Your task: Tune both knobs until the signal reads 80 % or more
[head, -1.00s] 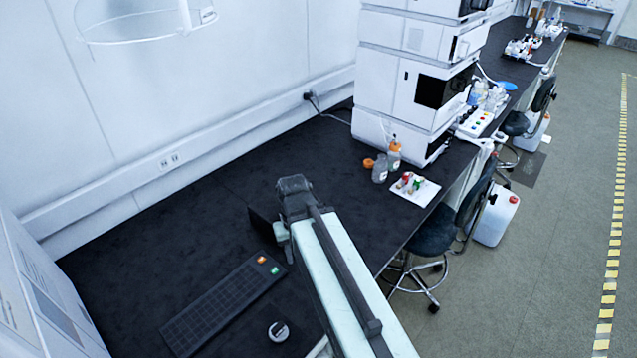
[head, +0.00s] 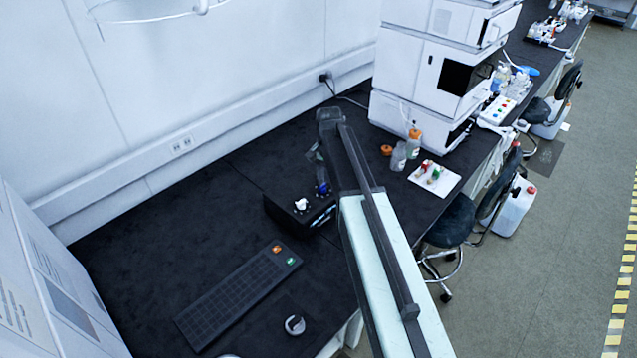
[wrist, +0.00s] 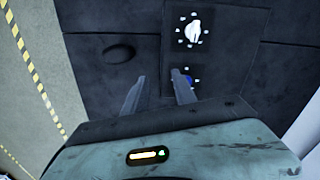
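A black box (head: 286,216) stands on the dark bench in the head view. On its top are a white knob (head: 301,204) and a blue knob (head: 322,188). My gripper (head: 318,160) is just behind the blue knob in the head view. In the wrist view the white knob (wrist: 193,30) is fully seen, ringed by small white marks. The blue knob (wrist: 189,80) is partly hidden by my right finger. My gripper (wrist: 154,82) is open there, with nothing between its fingers. The signal reading cannot be made out.
A keyboard (head: 240,297) with orange and green keys and a round white-topped item (head: 294,325) lie in front. Bottles (head: 399,156) and a white tray (head: 434,179) stand to the right, by a tall white instrument stack (head: 405,90). The bench at left is clear.

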